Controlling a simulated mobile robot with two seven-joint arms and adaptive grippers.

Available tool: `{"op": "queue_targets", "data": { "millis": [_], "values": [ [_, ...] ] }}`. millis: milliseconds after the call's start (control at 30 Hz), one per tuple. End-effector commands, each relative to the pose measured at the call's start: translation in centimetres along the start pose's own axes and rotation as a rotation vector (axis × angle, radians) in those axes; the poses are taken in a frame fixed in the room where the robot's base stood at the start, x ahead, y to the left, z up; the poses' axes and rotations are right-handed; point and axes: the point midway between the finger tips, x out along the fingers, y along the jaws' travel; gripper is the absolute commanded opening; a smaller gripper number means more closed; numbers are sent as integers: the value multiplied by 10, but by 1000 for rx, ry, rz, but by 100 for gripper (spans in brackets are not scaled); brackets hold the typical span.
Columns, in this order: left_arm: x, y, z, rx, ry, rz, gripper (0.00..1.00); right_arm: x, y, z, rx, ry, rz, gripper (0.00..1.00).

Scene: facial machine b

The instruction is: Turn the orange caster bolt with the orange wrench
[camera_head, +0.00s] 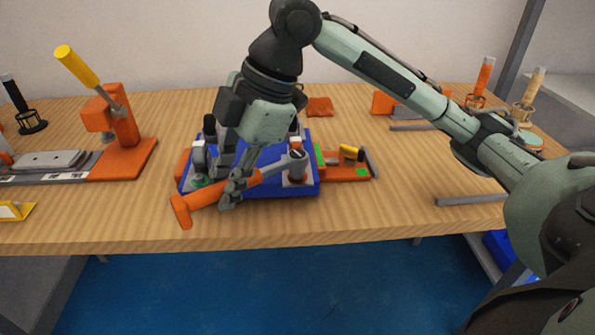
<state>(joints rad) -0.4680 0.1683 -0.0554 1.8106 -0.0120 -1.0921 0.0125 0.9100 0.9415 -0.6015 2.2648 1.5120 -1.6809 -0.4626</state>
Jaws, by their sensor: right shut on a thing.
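The orange wrench (203,198) has an orange T-shaped handle end at the left and a grey head at the right. My right gripper (233,191) is shut on its shaft, and the wrench tilts up to the right. Its grey head is at a small grey post (297,177) on the right part of the blue machine base (260,192). The orange caster bolt is not clearly visible; the wrench head may cover it, and I cannot tell whether the two are engaged. My right arm and gripper hide the middle of the machine. My left gripper is out of view.
An orange press with a yellow lever (120,135) stands at the left. An orange part with a yellow piece (348,164) lies right of the machine. Grey bars (470,200) lie at the right. The front strip of the wooden table (300,224) is mostly clear.

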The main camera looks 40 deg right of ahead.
Motion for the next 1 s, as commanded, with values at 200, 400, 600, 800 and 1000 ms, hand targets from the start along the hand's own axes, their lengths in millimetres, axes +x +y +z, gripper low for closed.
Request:
{"op": "queue_targets", "data": {
  "millis": [200, 400, 600, 800, 1000],
  "values": [
    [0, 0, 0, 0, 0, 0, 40, 0, 5, 0, 34, -7, 15, 0],
    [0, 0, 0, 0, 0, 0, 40, 3, 22, 3, 161, -34, 65, 0],
    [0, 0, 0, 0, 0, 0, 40, 4, 28, 5, 209, -45, 84, 0],
    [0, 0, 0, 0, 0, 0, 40, 4, 28, 5, 210, -46, 85, 0],
    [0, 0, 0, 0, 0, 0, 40, 5, 41, 9, 308, -67, 127, 0]
  ]
}}
